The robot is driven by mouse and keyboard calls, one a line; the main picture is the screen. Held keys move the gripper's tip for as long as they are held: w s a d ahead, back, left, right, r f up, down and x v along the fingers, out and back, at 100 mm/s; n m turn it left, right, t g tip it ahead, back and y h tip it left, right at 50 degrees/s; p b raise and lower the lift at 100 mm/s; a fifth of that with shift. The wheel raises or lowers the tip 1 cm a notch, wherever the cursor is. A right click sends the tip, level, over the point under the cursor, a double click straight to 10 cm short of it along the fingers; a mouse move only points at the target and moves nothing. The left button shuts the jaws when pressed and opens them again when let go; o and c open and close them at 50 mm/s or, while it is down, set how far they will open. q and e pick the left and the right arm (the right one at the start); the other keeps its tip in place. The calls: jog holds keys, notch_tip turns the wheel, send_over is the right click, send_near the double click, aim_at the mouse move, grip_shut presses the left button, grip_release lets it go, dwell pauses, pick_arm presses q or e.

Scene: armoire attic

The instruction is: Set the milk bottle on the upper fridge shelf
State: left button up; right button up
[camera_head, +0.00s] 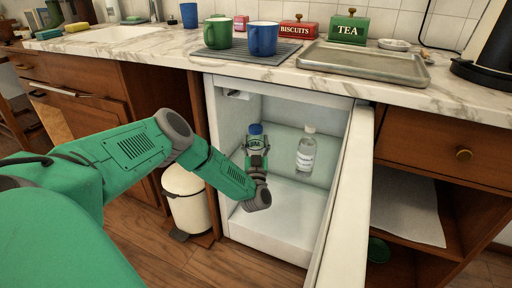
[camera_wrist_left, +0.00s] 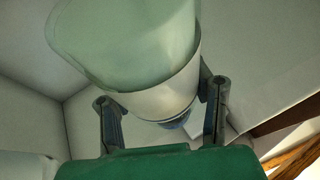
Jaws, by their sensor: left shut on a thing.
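The milk bottle (camera_head: 256,129) shows its blue cap in the head view, inside the open fridge (camera_head: 230,110). My left gripper (camera_head: 257,148) is shut on it and hides most of its body. In the left wrist view, the pale bottle (camera_wrist_left: 160,100) is between the two fingers of my left gripper (camera_wrist_left: 162,108), with a bit of blue beyond it. The upper fridge shelf (camera_head: 285,140) is a pale translucent sheet. I cannot tell whether the held bottle touches it. My right gripper is not in view.
A clear bottle with a white cap (camera_head: 306,152) stands in the fridge, right of the held bottle. The open fridge door (camera_head: 345,200) bounds the right side. A white bin (camera_head: 187,200) stands left of the fridge. The counter (camera_head: 160,45) with mugs and tins is above.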

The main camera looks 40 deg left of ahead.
pick_arm(q)
jog(key=shift+d+r, duration=0.1)
jog(key=shift+d, duration=0.35)
jog(key=o, duration=1.5)
jog(key=shift+a+f, duration=0.2)
